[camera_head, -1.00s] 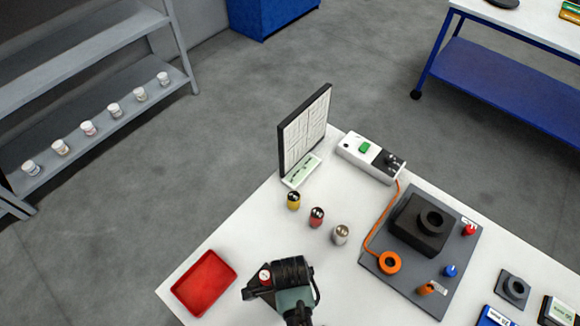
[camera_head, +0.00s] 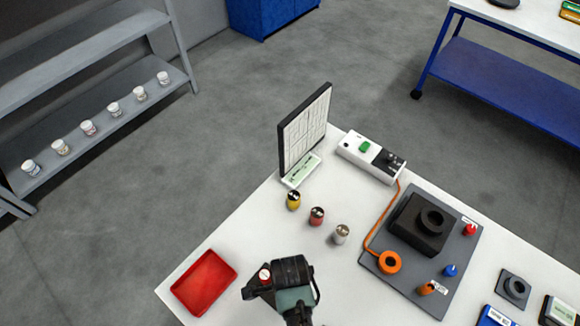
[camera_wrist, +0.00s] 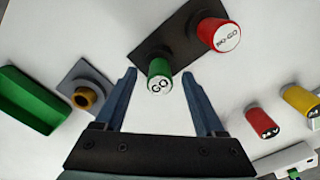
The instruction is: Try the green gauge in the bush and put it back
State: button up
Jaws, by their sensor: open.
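The green gauge (camera_wrist: 159,75), marked GO on its end, stands in a dark holder plate (camera_wrist: 172,40) in the wrist view. The red NO-GO gauge (camera_wrist: 219,32) stands beside it in the same plate; it also shows in the head view (camera_head: 264,275). My gripper (camera_wrist: 160,78) is open, with one finger on each side of the green gauge and a visible gap to it. The bush (camera_wrist: 87,97), a brass-coloured ring in a grey block, lies left of my gripper and is empty. In the head view my gripper hides the green gauge and the bush.
A green tray (camera_wrist: 38,100) lies left of the bush. A red tray (camera_head: 203,283) is at the table's left corner. Yellow (camera_head: 293,200), red (camera_head: 317,216) and silver (camera_head: 341,234) cylinders stand behind my gripper. A grey fixture board (camera_head: 455,270) is to the right.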

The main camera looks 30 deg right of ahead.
notch_tip(320, 180, up, 13)
jog(key=b, duration=0.1)
jog(key=shift+f, duration=0.2)
dwell(0.5)
